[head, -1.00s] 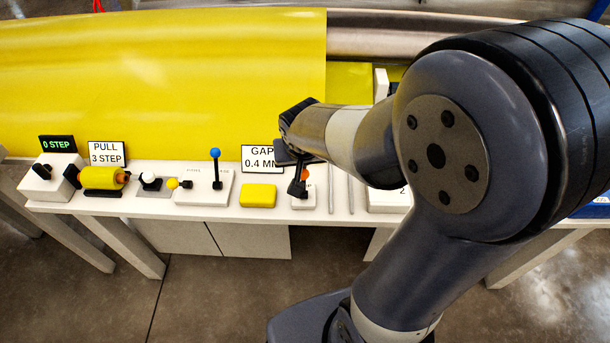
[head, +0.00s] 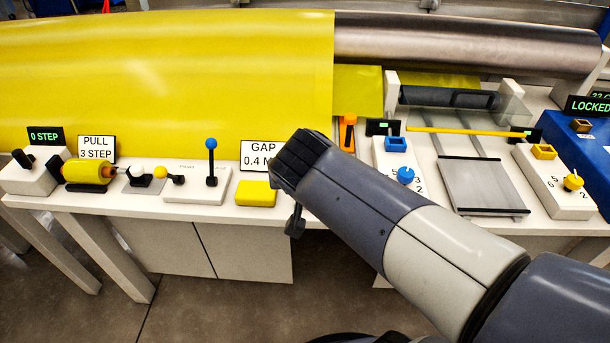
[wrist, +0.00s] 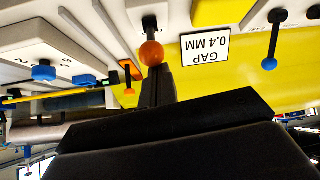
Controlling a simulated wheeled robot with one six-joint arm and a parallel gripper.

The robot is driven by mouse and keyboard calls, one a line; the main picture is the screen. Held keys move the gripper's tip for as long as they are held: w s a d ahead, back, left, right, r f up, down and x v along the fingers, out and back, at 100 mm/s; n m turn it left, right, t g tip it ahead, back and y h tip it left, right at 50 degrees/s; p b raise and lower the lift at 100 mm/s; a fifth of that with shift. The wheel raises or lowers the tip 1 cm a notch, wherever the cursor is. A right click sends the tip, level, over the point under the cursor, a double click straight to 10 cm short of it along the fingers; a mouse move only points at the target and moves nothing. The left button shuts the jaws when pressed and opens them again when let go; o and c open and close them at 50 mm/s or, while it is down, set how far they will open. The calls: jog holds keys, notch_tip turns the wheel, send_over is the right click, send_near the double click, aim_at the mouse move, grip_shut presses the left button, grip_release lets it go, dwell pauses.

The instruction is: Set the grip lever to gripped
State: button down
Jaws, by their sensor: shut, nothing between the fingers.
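My gripper (head: 293,225) is shut and empty. In the wrist view its fingers (wrist: 158,88) appear just beside the orange ball; contact cannot be told.
A yellow block (head: 256,193) lies between the two levers. A "GAP 0.4 MM" sign (head: 260,154) stands behind. A yellow roller (head: 86,173) and a yellow ball knob (head: 161,172) are at left. White boxes with a blue knob (head: 405,175) and yellow knob (head: 573,182) stand at right.

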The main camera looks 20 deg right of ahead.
jog(key=shift+s+f+b, duration=0.35)
jog(key=shift+f, duration=0.05)
dwell(0.4)
